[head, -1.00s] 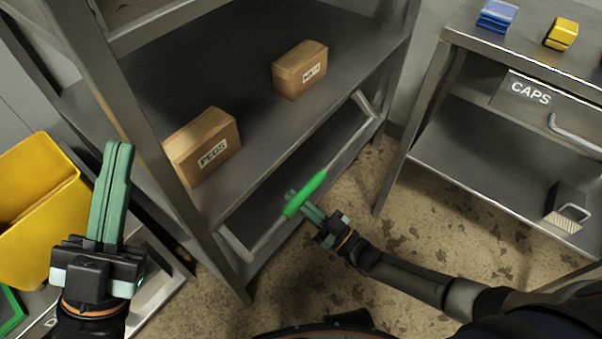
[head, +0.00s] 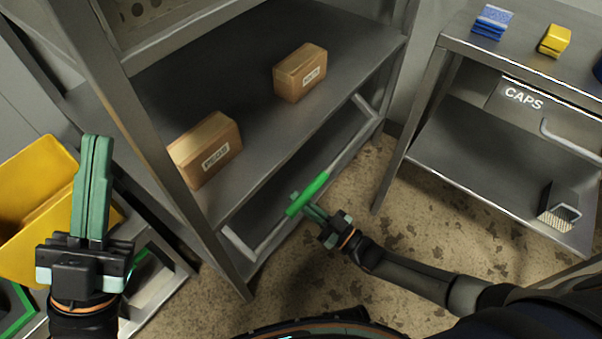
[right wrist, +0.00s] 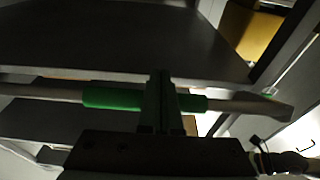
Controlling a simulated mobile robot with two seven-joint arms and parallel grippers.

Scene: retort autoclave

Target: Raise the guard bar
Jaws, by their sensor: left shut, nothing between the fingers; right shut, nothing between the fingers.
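The guard bar (head: 335,160) is a grey bar with a green grip sleeve (head: 308,194), running low across the front of the shelf unit on side brackets. My right gripper (head: 298,201) is shut and holds nothing. Its fingers are at the green sleeve, and I cannot tell whether they touch it. In the right wrist view the closed fingers (right wrist: 160,80) cross in front of the sleeve (right wrist: 112,98) and hide its middle. My left gripper (head: 97,140) is shut and empty, pointing up at the left, well away from the bar.
Two cardboard boxes, one near (head: 205,150) and one far (head: 300,72), sit on the shelf (head: 250,120) above the bar. A yellow bin (head: 40,200) stands behind my left gripper. A steel table (head: 470,165) with a CAPS drawer is at right. Speckled floor lies between.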

